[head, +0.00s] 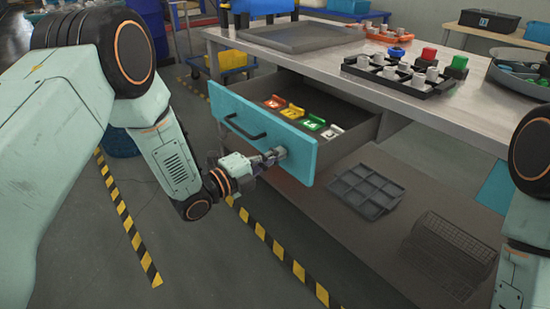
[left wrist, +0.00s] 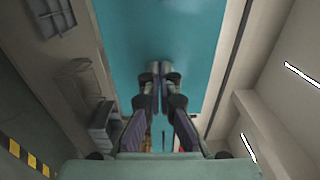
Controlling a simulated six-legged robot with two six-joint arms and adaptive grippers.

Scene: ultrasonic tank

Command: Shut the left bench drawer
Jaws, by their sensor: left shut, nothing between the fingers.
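The left bench drawer (head: 262,130) stands pulled out of the bench, with a teal front and a dark bar handle (head: 244,127). Several coloured tags, red, yellow, green, orange and white, lie inside it. My left gripper (head: 275,156) is shut and empty, with its fingertips at the drawer front, right of and below the handle. In the left wrist view the closed fingertips (left wrist: 159,72) lie against or just before the teal front (left wrist: 160,35); I cannot tell if they touch. My right gripper is not in view; only part of my right arm shows at the right edge.
On the bench top (head: 330,52) are a grey tray (head: 300,38), a black rack (head: 400,75) with several pale pieces, and a round grey bin (head: 520,78). A divided tray (head: 365,190) and a wire basket (head: 440,255) sit on the lower shelf. Striped floor tape (head: 127,220) runs below.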

